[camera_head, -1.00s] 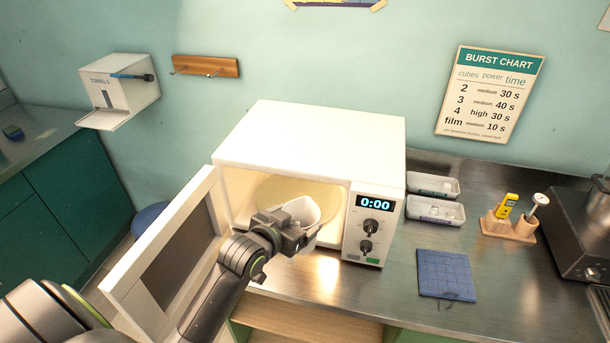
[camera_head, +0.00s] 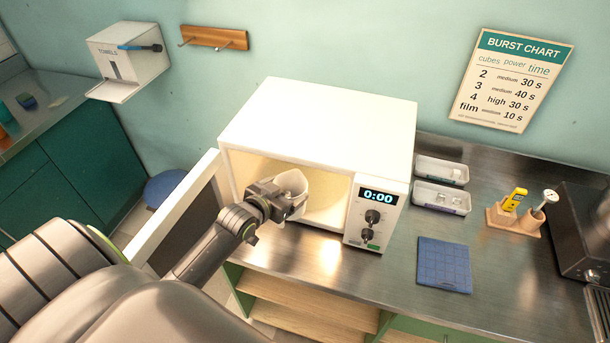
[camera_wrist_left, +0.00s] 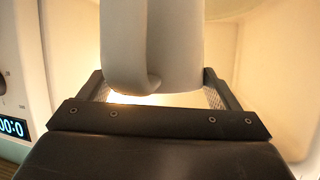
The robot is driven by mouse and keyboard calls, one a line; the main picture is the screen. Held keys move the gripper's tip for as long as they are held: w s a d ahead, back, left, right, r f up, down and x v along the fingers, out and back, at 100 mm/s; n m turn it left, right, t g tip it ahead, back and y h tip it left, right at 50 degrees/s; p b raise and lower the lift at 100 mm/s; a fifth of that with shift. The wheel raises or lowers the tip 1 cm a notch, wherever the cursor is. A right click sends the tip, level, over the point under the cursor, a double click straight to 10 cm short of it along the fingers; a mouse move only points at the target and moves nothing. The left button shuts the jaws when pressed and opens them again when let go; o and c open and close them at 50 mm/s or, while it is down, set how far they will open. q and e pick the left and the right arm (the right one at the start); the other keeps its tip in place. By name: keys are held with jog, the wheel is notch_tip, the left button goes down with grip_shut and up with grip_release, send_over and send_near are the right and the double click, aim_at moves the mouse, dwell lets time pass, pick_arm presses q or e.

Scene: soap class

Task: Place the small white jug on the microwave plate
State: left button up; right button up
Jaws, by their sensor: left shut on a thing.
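The small white jug (camera_head: 293,184) is at the open front of the white microwave (camera_head: 315,125), inside its lit mouth. My left gripper (camera_head: 282,197) is shut on the jug and holds it upright or nearly so. In the left wrist view the jug (camera_wrist_left: 180,45) fills the middle, with its handle facing the camera, between the two fingers of the gripper (camera_wrist_left: 158,95). The microwave plate is not clear in the head view; a pale curved edge at the top of the wrist view may be part of it. My right gripper is out of view.
The microwave door (camera_head: 180,215) stands open on the left. The control panel (camera_head: 373,215) reads 0:00. Two white trays (camera_head: 441,197), a blue mat (camera_head: 444,265) and a wooden holder (camera_head: 515,218) are on the steel counter to the right. An open shelf (camera_head: 310,305) lies below.

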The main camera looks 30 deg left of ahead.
aim_at(300, 174)
pick_arm(q)
jog(key=w+b, duration=0.2)
jog(key=w, duration=0.3)
jog(key=shift+w+f, duration=0.15)
jog(key=shift+w, duration=0.55)
jog(key=b+x, duration=0.3)
jog(key=shift+w, duration=0.3)
jog(key=shift+s+b, duration=0.1)
jog(key=shift+b, duration=0.5)
jog(key=shift+f, duration=0.2)
jog(key=o, duration=1.1)
jog(key=shift+o, duration=0.2)
